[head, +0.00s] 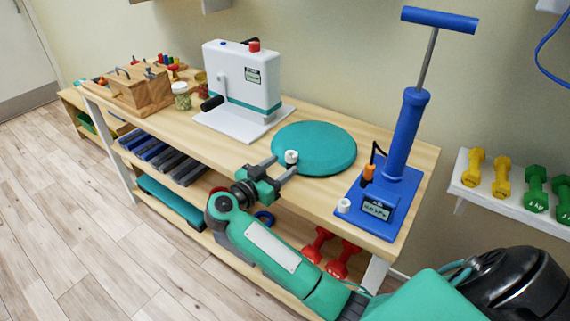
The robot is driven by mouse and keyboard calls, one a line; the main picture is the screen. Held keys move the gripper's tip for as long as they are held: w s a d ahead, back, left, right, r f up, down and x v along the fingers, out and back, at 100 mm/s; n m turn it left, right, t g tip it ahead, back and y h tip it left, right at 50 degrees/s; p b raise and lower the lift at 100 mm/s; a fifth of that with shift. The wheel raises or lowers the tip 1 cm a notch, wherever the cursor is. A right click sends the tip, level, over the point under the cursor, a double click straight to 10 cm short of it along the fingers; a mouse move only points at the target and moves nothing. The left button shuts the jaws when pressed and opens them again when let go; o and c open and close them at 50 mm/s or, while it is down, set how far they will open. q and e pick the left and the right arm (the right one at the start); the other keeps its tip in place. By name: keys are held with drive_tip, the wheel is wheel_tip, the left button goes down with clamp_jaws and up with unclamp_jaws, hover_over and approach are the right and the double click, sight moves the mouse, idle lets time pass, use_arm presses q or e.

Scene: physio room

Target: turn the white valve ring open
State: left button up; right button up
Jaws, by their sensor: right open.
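The white valve ring (291,156) stands at the near left edge of the round teal cushion (325,150), which lies flat on the wooden bench. My right gripper (283,164) is open, its two fingers pointing toward the valve ring from the near left. The fingertips are close to the ring, one on its left and one on its near right. I cannot tell whether they touch it. My left gripper is not in view.
A blue pump (402,140) stands right of the cushion, with a small white knob (344,205) on its base. A white crank device (241,85) stands to the left. A wooden box (138,92) is farther left. Red dumbbells (318,243) lie on the lower shelf.

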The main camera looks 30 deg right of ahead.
sight(291, 156)
drive_tip(key=shift+x, duration=1.2)
drive_tip(key=c, duration=1)
